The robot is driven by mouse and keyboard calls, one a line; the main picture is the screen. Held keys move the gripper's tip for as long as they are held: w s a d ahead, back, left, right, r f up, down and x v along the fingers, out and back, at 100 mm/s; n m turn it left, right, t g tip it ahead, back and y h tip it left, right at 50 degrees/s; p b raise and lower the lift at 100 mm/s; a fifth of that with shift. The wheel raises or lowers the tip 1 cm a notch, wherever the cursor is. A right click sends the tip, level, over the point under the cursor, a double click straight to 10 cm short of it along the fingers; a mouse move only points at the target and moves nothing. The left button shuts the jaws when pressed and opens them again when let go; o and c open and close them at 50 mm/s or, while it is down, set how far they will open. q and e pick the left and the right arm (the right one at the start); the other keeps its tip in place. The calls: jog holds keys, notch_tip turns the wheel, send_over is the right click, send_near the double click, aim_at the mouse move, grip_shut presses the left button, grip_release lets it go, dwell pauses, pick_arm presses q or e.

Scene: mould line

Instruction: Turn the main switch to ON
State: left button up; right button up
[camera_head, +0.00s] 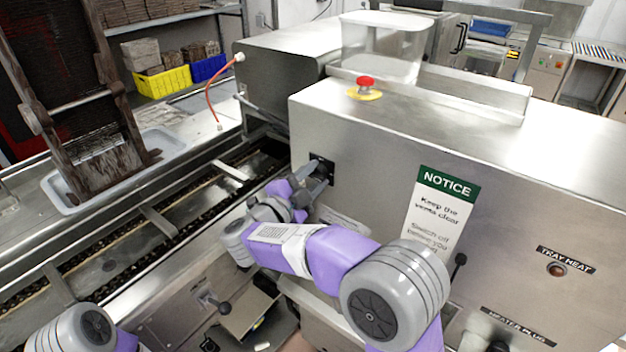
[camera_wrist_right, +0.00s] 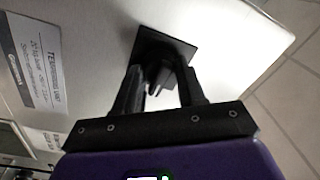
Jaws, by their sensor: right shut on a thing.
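The main switch (camera_head: 321,168) is a dark knob on a black square plate on the left part of the machine's steel front. My right gripper (camera_head: 318,180) is at the switch, with its fingers pointing at the plate. In the right wrist view the black plate (camera_wrist_right: 166,45) and the dark knob between the fingers show close up. My right gripper (camera_wrist_right: 160,88) is shut on the knob there. The knob's ON/OFF marks cannot be read. Of my left arm only a part shows at the bottom left; its gripper is out of view.
A red emergency button (camera_head: 366,82) sits on the machine's top. A green-headed notice (camera_head: 440,205) and a black lever (camera_head: 457,266) are on the front, right of my right arm. The conveyor (camera_head: 150,225) runs along the left. A yellow crate (camera_head: 163,82) stands behind.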

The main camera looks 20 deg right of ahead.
jog(key=o, duration=1.1)
jog(key=shift+c, duration=0.2)
jog(key=shift+a, duration=0.1)
jog(key=v, duration=0.7)
jog(key=shift+s+a+p, duration=0.15)
jog(key=shift+s+p, duration=0.05)
jog(key=shift+p, duration=0.1)
